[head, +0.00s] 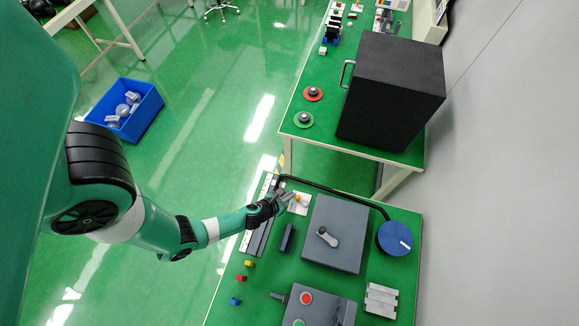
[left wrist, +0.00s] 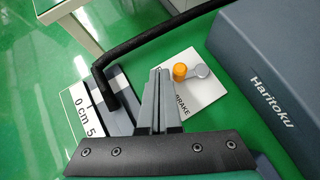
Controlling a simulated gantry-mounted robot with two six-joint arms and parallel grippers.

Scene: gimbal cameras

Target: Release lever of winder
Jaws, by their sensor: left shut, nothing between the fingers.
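The brake lever has an orange knob (left wrist: 180,72) and a short grey arm. It sits on a white plate (left wrist: 206,95) marked BRAKE, and it also shows small in the head view (head: 297,198). My left gripper (left wrist: 160,74) is shut and empty, with its fingertips just left of the orange knob in the left wrist view. I cannot tell whether they touch it. In the head view my left gripper (head: 290,197) reaches over the plate from the left. The fingers hide part of the plate. My right gripper is out of view.
A grey box (head: 315,262) marked Haritoku, with a handle on top, stands right of the plate. A bent black rod (head: 340,190) runs behind the lever to the blue disc (head: 386,243). A ruler (left wrist: 85,115) lies left of my gripper. A button box (head: 325,311) stands in front.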

